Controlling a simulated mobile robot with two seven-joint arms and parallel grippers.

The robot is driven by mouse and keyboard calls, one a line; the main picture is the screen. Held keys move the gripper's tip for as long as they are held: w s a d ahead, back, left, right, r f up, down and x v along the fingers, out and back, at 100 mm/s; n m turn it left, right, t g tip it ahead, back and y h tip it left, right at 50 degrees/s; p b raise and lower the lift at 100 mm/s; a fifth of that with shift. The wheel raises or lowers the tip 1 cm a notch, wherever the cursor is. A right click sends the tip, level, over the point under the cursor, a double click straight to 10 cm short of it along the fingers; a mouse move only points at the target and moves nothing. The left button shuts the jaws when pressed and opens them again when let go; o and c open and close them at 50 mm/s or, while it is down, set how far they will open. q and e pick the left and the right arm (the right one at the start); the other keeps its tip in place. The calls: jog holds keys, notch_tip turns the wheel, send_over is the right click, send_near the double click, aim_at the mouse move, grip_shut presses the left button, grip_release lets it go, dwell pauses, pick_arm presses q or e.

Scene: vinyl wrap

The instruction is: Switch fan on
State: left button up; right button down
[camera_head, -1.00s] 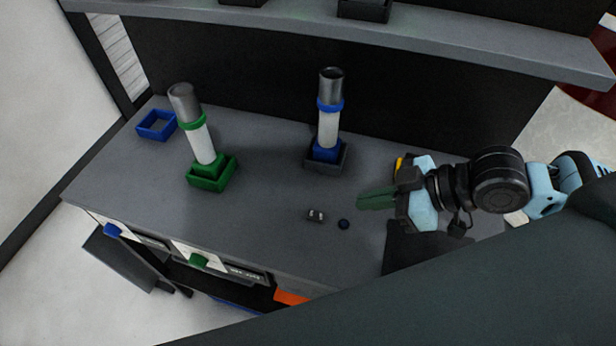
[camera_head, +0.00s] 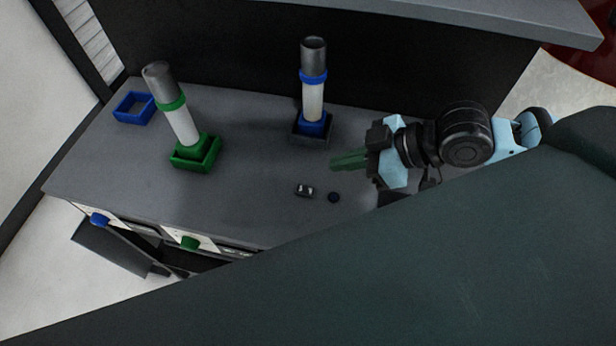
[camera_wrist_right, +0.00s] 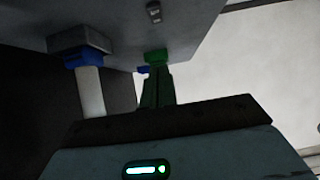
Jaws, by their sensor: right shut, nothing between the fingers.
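A small dark switch (camera_head: 305,190) with two light marks sits on the grey worktop, with a small round dark knob (camera_head: 333,197) just right of it. The switch also shows at the top of the right wrist view (camera_wrist_right: 153,12). No fan can be made out. My right gripper (camera_head: 335,161), with green fingers, is shut and empty above the worktop, behind and a little right of the switch, apart from it. Its fingers (camera_wrist_right: 157,85) point away from the wrist camera. My left gripper is not in view.
A white tube with a blue collar (camera_head: 313,90) stands upright in a blue base, left of my right gripper. A green-collared tube (camera_head: 180,115) stands further left, near an empty blue square frame (camera_head: 134,108). Blue (camera_head: 100,219) and green (camera_head: 190,243) knobs are on the worktop's front.

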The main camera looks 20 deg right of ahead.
send_over(308, 188)
jog(key=f, duration=0.4)
jog(key=shift+s+d+f, duration=0.15)
jog(key=shift+s+d, duration=0.05)
jog(key=shift+w+a+f, duration=0.1)
jog(key=shift+f, duration=0.95)
jog(key=shift+w+a+f, duration=0.1)
jog(key=shift+f, duration=0.9)
